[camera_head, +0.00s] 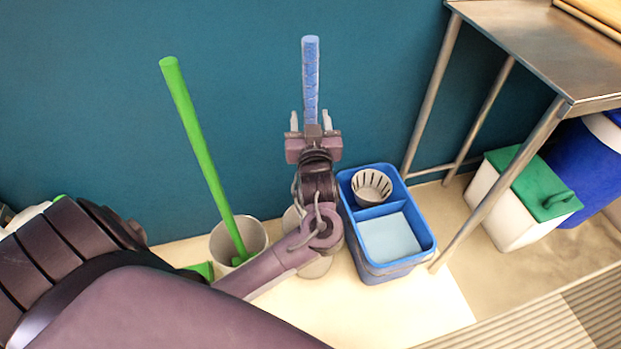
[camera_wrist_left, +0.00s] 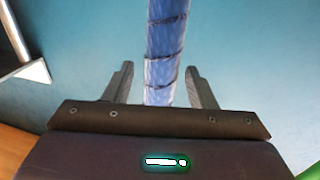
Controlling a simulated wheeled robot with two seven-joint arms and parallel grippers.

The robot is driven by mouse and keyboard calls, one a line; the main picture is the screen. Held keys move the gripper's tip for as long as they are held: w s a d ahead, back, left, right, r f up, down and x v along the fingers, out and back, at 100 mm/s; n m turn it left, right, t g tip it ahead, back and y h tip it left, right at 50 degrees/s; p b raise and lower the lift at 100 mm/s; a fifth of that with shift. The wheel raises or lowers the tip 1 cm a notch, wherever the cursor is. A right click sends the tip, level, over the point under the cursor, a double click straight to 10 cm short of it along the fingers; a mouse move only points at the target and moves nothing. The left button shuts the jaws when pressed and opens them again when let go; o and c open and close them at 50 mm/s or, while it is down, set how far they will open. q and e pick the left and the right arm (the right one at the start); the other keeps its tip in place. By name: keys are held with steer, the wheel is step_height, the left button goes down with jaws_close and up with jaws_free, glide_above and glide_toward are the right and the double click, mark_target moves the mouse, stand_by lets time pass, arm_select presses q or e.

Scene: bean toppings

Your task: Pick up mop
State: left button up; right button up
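The mop is a long upright pole with a blue handle (camera_head: 311,75), standing against the teal wall. Its lower part is hidden behind my left arm. My left gripper (camera_head: 311,120) is at the handle, with its two fingers apart on either side of it. In the left wrist view the blue handle (camera_wrist_left: 163,60) runs up between the open fingers of the gripper (camera_wrist_left: 160,85), with a gap on both sides. My right gripper is not in view.
A blue mop bucket (camera_head: 420,225) with a grey wringer (camera_head: 371,187) stands right of my arm. A green pole (camera_head: 200,150) leans in a grey bin (camera_head: 252,235) to the left. A metal table (camera_head: 530,45) and a white bin with a green lid (camera_head: 510,215) are at the right.

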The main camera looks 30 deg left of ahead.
arm_select(q)
steer(key=c, duration=1)
steer(key=shift+r, duration=0.1)
